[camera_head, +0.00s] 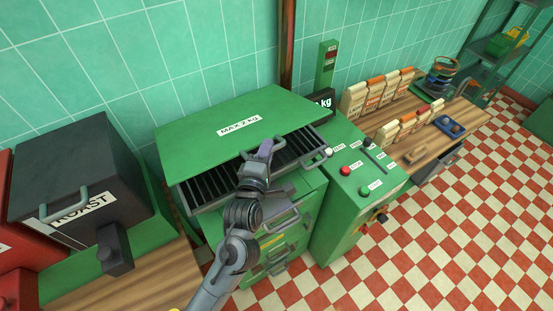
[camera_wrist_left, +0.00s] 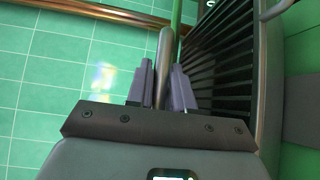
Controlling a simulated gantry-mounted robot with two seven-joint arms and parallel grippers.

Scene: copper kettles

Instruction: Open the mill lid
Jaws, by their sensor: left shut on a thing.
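The green mill lid (camera_head: 200,135), labelled "MAX 2 kg", is tilted partly up. A dark slatted grille (camera_head: 300,150) shows below its front edge. My left gripper (camera_head: 264,148) is at the lid's front edge. In the left wrist view its purple fingers (camera_wrist_left: 162,88) are shut on a grey bar, which looks like the lid handle (camera_wrist_left: 165,50). The slats (camera_wrist_left: 228,45) run to the right of the fingers there. Much of the handle is hidden by the gripper in the head view. My right gripper is not in view.
A control box (camera_head: 365,185) with buttons stands right of the mill. A black box marked "ROAST" (camera_head: 75,170) stands at the left. Packets (camera_head: 385,88) stand on a wooden counter (camera_head: 430,155) at the right. Drawers with handles (camera_head: 285,240) are below the grille. The checkered floor (camera_head: 460,240) is clear.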

